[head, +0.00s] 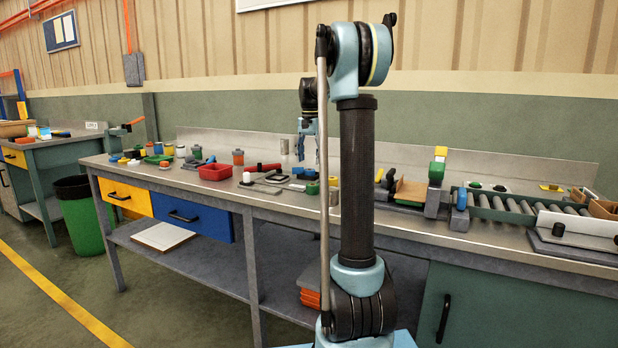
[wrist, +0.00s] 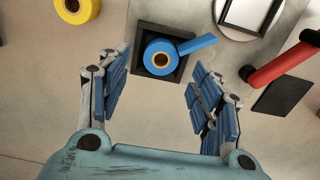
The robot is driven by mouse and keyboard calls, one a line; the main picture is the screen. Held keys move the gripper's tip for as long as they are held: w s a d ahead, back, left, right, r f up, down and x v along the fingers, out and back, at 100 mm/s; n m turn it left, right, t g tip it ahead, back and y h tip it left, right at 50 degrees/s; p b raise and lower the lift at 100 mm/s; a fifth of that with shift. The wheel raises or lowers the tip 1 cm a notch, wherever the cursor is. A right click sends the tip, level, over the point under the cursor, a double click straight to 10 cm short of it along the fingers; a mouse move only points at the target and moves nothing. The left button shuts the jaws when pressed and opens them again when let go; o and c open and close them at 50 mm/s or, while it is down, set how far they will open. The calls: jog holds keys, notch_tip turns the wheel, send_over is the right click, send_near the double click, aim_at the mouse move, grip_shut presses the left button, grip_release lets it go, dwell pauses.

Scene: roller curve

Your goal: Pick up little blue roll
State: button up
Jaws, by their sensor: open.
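The little blue roll (wrist: 150,55) has a tan core and a short blue strip sticking out to its right. In the wrist view it sits in a dark square tray (wrist: 147,31) at upper middle. My gripper (wrist: 160,62) is open and empty, with one blue-padded finger to the left of the roll and one to the right, and neither visibly touches it. In the head view my gripper (head: 308,128) hangs above the bench; I cannot surely pick out the blue roll there among the small things.
In the wrist view a yellow roll (wrist: 77,8) lies at upper left, a framed plate (wrist: 250,12) at upper right and a red-handled tool (wrist: 282,65) at right. In the head view a red bin (head: 215,173) is left of my arm and a roller conveyor (head: 510,207) right.

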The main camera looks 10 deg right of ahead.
aim_at(310, 169)
jog(key=shift+f, duration=2.2)
jog(key=c, duration=1.1)
